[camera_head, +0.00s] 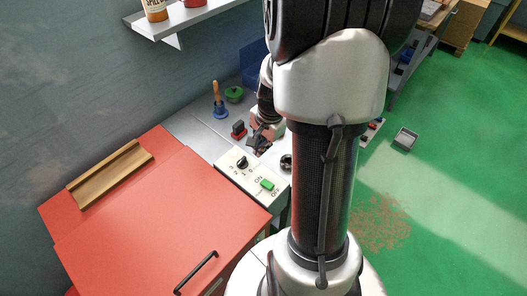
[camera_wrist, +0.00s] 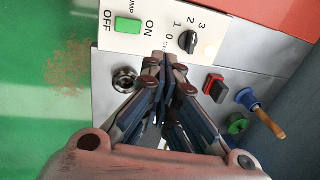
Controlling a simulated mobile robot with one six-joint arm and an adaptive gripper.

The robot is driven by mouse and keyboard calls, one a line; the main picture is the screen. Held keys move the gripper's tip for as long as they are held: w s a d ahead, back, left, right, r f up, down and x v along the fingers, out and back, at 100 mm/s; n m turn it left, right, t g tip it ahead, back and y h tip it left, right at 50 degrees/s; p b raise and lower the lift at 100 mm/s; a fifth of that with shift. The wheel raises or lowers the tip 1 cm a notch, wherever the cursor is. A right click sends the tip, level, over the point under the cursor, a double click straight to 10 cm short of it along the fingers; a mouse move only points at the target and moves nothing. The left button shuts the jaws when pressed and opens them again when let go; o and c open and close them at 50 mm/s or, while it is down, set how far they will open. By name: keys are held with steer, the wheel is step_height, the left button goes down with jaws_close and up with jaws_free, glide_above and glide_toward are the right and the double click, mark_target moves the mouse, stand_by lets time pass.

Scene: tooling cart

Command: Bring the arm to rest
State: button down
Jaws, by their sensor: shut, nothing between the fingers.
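My gripper (camera_wrist: 163,62) is in the middle of the wrist view with its fingertips together and nothing between them. It hangs over the grey cart top, close to the white control panel (camera_wrist: 165,22). In the head view my gripper (camera_head: 259,146) shows small beside my arm, just beyond the panel (camera_head: 248,170); part of it is hidden by my arm. I cannot tell whether the fingertips touch the cart top.
The panel carries a green ON/OFF switch (camera_wrist: 128,25) and a black knob (camera_wrist: 188,41). A red lid (camera_head: 150,215) lies left.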

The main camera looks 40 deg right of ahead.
steer(key=shift+w+r, duration=0.1)
steer(key=shift+r, duration=0.2)
steer(key=s+a+r+n+t+b, duration=0.1)
steer(key=s+a+r+n, duration=0.2)
steer(key=a+r+n, duration=0.5)
steer(key=s+a+r+n+t+b, duration=0.1)
steer(key=s+a+r+n, duration=0.25)
steer(key=a+r, duration=0.45)
steer(key=s+a+n, duration=0.5)
steer(key=shift+s+a+f+t, duration=0.25)
steer(key=shift+s+a+t, duration=0.05)
steer(key=shift+s+a, duration=0.1)
steer(key=shift+n, duration=0.25)
stand_by(3.6)
